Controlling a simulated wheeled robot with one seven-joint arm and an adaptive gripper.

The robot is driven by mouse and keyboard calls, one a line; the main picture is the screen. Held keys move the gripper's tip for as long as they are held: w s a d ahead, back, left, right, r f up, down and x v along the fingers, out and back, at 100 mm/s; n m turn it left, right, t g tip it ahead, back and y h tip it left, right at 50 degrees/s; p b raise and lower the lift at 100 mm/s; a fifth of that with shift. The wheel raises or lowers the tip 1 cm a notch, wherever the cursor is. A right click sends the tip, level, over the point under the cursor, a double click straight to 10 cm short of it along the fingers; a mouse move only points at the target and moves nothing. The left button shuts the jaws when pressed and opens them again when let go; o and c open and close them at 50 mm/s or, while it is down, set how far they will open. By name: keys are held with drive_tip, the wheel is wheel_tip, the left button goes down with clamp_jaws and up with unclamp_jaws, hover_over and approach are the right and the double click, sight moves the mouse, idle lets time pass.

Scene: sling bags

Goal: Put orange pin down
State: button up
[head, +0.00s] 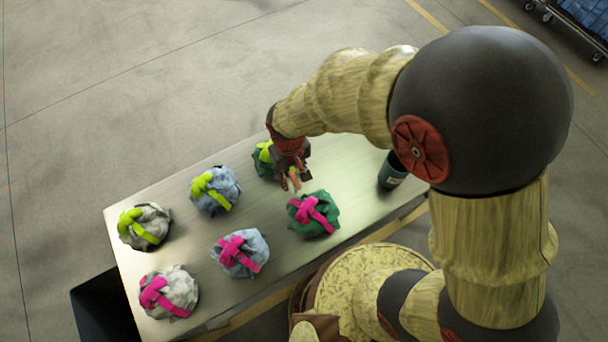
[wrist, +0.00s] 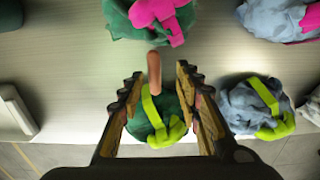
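The orange pin (head: 295,180) shows just by my gripper's fingertips in the head view. In the wrist view the pin (wrist: 154,72) is a short orange-brown rod between the fingertips, with a gap on both sides. My gripper (wrist: 158,75) is open, above the table (head: 185,268) and the green bag with a lime strap (wrist: 152,118). In the head view my gripper (head: 292,182) partly hides that bag. I cannot tell whether the pin touches the table or the bag.
A green bag with a pink strap (head: 314,214) lies close to the pin. Blue bags (head: 215,190) (head: 240,254) and grey bags (head: 145,226) (head: 168,291) fill the table's left part. A dark green cup (head: 392,172) stands at the right. Bare table lies between the two rows.

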drive_tip(key=f, duration=0.5)
drive_tip(key=f+b, duration=0.1)
drive_tip(key=f, duration=0.1)
drive_tip(key=shift+w+d+f, duration=0.2)
drive_tip(key=shift+d+f, duration=0.05)
drive_tip(key=shift+d, duration=0.05)
clamp_jaws()
idle(0.4)
